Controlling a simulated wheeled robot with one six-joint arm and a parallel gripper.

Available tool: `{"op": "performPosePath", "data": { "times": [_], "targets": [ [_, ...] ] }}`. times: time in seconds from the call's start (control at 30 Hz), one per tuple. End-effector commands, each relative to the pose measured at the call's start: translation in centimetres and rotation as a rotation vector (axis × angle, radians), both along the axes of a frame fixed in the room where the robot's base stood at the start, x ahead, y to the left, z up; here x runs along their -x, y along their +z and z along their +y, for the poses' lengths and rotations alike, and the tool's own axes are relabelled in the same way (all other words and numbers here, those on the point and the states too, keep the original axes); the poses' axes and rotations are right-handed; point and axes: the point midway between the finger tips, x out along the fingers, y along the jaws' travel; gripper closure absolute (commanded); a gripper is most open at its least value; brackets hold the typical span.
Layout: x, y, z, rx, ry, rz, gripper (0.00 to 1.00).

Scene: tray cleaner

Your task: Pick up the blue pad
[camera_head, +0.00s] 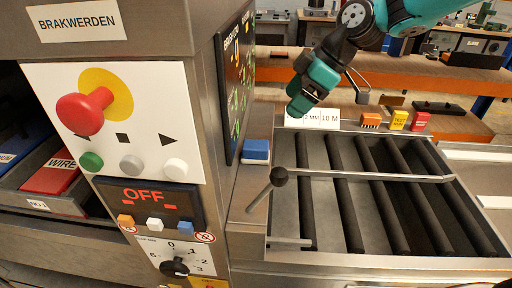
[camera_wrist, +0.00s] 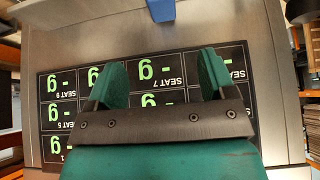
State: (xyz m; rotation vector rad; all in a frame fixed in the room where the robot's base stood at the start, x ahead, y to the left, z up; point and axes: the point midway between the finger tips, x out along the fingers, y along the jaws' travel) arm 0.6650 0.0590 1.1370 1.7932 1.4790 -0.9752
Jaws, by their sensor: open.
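The blue pad (camera_head: 256,150) is a small blue block with a pale lower part. It sits on the metal ledge between the control cabinet and the roller tray. A blue piece, likely the same pad, shows at the top edge of the wrist view (camera_wrist: 160,9), partly cut off by the frame. My gripper (camera_head: 298,106) is teal and hangs above and to the right of the pad, apart from it. In the wrist view my gripper (camera_wrist: 161,72) has its two teal fingers spread, with nothing between them but the dark panel behind.
The cabinet (camera_head: 214,130) with its dark display panel (camera_head: 239,80) rises just left of the pad. Orange, yellow and red blocks (camera_head: 398,120) stand behind the tray.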

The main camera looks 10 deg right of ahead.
Motion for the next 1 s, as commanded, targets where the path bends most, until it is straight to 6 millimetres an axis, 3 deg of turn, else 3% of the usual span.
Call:
{"op": "performPosePath", "data": {
  "times": [0.4, 0.67, 1.0],
  "targets": [
    [-0.7, -7.5, 4.8, 0.002, 0.0, 0.005, 0.23],
    [-0.9, -9.2, 6.0, 0.002, -0.001, 0.005, 0.23],
    [-1.2, -12.9, 8.3, 0.002, -0.001, 0.004, 0.23]
  ]
}}
